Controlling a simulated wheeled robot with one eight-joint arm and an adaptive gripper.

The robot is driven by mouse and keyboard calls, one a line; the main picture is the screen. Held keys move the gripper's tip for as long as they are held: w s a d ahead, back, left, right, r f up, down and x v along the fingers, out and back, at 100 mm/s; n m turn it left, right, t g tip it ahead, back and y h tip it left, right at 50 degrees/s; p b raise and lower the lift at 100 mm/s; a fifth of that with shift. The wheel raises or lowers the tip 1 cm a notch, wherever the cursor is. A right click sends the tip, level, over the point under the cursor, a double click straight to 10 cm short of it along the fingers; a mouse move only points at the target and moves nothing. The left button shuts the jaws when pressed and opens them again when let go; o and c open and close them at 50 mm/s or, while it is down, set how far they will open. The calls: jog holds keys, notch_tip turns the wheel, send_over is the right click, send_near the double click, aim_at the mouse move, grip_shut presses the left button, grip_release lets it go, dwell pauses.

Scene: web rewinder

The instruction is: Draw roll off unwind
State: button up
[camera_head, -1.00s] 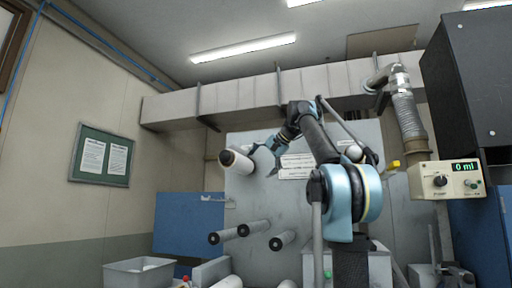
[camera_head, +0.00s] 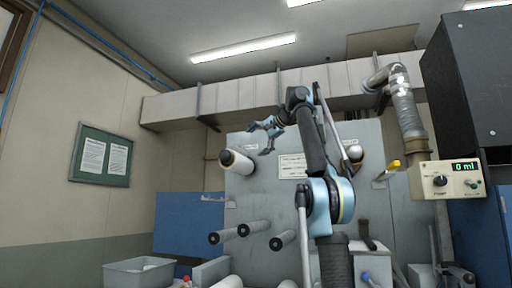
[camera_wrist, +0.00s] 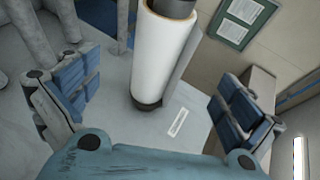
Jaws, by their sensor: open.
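The white roll (camera_head: 240,161) sits on the upper left spindle of the grey machine panel, its dark core end facing out. In the wrist view the roll (camera_wrist: 163,55) stands between and beyond the two blue-padded fingers, with a dark flange at its far end near the panel. My gripper (camera_head: 261,136) is above and to the right of the roll in the head view, fingers spread and empty. In the wrist view my gripper (camera_wrist: 150,100) is wide open, with its fingers apart from the roll. The hidden side of the roll cannot be seen.
Several bare grey rollers (camera_head: 258,228) stick out of the panel (camera_head: 350,220) below the roll. A grey bin (camera_head: 140,272) stands at lower left. A control box (camera_head: 447,180) reading 0 ml hangs at right. A duct (camera_head: 240,97) runs overhead. Space left of the roll looks clear.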

aim_at(238, 163)
jog(key=x, duration=1.7)
jog(key=shift+a, duration=0.1)
jog(key=c, duration=1.6)
